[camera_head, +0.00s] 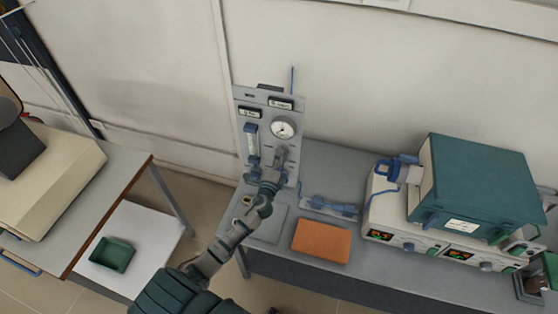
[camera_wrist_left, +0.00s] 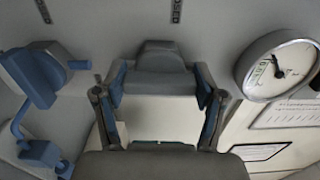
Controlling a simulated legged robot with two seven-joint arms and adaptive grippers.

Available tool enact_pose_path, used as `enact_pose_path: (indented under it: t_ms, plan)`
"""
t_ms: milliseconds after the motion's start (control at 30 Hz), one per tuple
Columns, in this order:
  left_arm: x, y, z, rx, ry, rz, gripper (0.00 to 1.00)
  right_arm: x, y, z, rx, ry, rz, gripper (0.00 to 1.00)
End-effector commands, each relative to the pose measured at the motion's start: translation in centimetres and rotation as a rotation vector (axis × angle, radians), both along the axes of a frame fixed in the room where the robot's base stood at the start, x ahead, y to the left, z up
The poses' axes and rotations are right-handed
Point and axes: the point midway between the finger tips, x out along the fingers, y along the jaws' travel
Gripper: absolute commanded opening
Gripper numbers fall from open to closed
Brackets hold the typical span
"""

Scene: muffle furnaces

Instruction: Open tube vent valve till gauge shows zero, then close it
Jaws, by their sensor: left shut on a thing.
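The grey panel (camera_head: 244,98) stands upright at the back of the bench with a round white gauge (camera_head: 283,128) on it. The gauge also shows in the left wrist view (camera_wrist_left: 278,68), tilted, with a dark needle; I cannot read its value surely. My left gripper (camera_head: 274,174) is at the panel's lower right, below the gauge. In the left wrist view its two fingers (camera_wrist_left: 160,82) are on either side of a grey valve knob (camera_wrist_left: 158,55), shut on it. My right gripper is not in view.
A flowmeter with blue fittings (camera_head: 252,140) is left of the gauge. An orange pad (camera_head: 322,241) and blue fittings (camera_head: 330,207) lie on the bench. A teal furnace (camera_head: 478,180) stands at the right. A green tray (camera_head: 112,254) sits on a white surface at the left.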

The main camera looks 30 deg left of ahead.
Motion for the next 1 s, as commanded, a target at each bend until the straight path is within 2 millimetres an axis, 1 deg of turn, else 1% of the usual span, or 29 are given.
enact_pose_path:
  t_ms: [33,233,267,300,333,367,667,767,867,1000]
  plan:
    - [-0.1,-0.3,-0.6,0.001,0.010,-0.006,0.35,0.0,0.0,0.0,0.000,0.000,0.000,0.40]
    - [-0.1,-0.4,-0.6,0.001,0.011,-0.007,0.35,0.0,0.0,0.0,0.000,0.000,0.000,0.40]
    - [-0.1,-0.4,-0.6,0.001,0.011,-0.007,0.75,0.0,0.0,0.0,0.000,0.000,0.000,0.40]
    - [-0.1,-0.4,-0.7,0.000,0.011,-0.007,0.85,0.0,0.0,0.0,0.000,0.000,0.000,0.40]
    - [-0.1,-0.4,-0.6,-0.001,0.011,-0.006,0.93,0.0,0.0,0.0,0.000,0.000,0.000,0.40]
    - [-0.1,-0.3,-0.6,0.000,0.010,-0.006,0.96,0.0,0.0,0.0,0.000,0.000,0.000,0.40]
    - [-0.1,-0.1,-0.3,-0.001,0.005,-0.003,0.96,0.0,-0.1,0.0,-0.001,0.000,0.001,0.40]
    - [-0.7,-0.2,-0.3,-0.001,0.005,-0.003,0.96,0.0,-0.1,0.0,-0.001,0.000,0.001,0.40]
    - [-2.0,-0.5,-0.4,-0.002,0.006,-0.004,0.96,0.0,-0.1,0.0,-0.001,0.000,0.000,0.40]
    - [-5.1,-1.3,-0.5,-0.004,0.008,-0.003,0.96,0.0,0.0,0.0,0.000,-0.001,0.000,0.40]
